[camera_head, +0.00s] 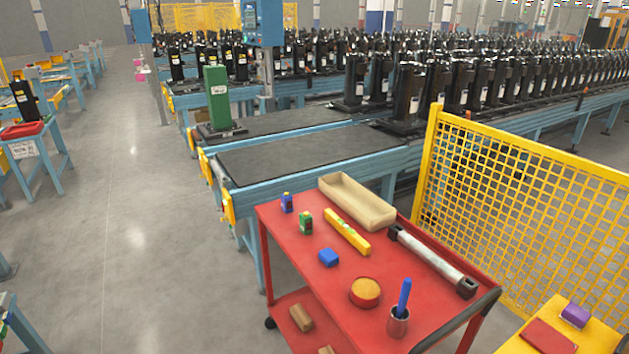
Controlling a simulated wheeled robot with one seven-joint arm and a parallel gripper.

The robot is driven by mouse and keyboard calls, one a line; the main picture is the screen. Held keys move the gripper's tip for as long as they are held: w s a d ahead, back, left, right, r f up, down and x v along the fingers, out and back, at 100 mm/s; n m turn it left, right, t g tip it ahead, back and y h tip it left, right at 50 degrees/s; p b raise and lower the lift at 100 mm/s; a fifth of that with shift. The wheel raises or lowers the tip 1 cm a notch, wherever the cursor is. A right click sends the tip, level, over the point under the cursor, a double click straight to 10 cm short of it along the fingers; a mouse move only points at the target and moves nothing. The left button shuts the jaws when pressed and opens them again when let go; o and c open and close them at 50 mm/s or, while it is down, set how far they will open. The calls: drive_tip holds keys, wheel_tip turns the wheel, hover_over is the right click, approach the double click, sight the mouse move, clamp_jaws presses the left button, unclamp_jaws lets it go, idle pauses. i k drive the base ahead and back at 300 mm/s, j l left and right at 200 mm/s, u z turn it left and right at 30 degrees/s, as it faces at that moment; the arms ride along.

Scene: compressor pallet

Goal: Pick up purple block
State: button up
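A small purple block (575,314) sits at the bottom right of the head view. It rests on a yellow surface (598,344), apart from and just behind a flat red item (549,337). Its top and near side show, and nothing covers it. The yellow surface is cut off by the bottom edge of the picture. My gripper is not in this view.
A yellow mesh fence (520,205) stands behind. Open floor (130,230) lies left.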

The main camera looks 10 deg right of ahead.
sight(573, 313)
drive_tip(key=z, duration=1.9)
